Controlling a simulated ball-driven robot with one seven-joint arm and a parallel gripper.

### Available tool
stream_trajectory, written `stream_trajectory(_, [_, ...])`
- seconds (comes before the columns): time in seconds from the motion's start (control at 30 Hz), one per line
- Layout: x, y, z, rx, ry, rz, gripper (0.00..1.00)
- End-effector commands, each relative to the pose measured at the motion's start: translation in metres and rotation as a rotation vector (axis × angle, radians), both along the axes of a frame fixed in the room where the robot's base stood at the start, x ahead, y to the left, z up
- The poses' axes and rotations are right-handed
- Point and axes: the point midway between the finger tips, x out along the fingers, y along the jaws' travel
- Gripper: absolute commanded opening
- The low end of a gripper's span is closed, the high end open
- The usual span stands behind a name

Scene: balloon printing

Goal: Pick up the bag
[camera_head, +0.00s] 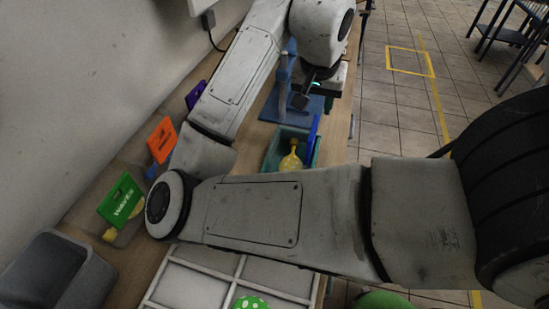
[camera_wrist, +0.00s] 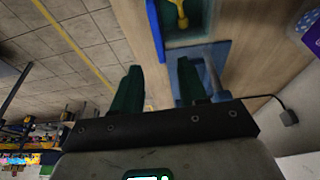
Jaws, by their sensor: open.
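Several bags with coloured header cards stand along the wall side of the table in the head view: a green one marked WAVES (camera_head: 120,200), an orange one (camera_head: 161,139) and a purple one (camera_head: 195,95). A purple card with a dotted blue part also shows at the right edge of the wrist view (camera_wrist: 306,32); it is cut off. My gripper (camera_wrist: 160,85) is open, its two dark green fingers apart with nothing between them. In the head view my gripper (camera_head: 309,91) is above the blue stand, away from the bags. My arm partly hides the table.
A blue stand (camera_head: 262,112) is below my gripper. A teal bin (camera_head: 270,157) holds a yellow balloon (camera_head: 291,158). A grey bin (camera_head: 60,272) is at lower left. A white divided tray (camera_head: 190,286) holds a green dotted balloon (camera_head: 250,302). Tiled floor lies right of the table.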

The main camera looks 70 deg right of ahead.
Motion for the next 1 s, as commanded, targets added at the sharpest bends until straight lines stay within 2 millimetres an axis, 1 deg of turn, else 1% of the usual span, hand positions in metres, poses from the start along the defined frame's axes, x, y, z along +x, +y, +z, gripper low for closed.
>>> stream_trajectory(0.07, [0.000,0.005,-0.004,0.031,-0.009,-0.013,0.43])
stream_trajectory(0.17, [-0.001,0.005,-0.010,0.045,-0.008,-0.019,0.43])
stream_trajectory(0.4, [-0.001,-0.004,-0.044,0.044,-0.006,-0.016,0.43])
stream_trajectory(0.5, [-0.001,-0.007,-0.053,0.043,-0.007,-0.017,0.43])
stream_trajectory(0.67, [-0.002,-0.010,-0.062,0.043,-0.008,-0.018,0.43])
stream_trajectory(0.87, [-0.008,-0.016,-0.087,0.044,-0.008,-0.018,0.43])
stream_trajectory(1.0, [-0.007,-0.021,-0.103,0.042,-0.008,-0.017,0.43])
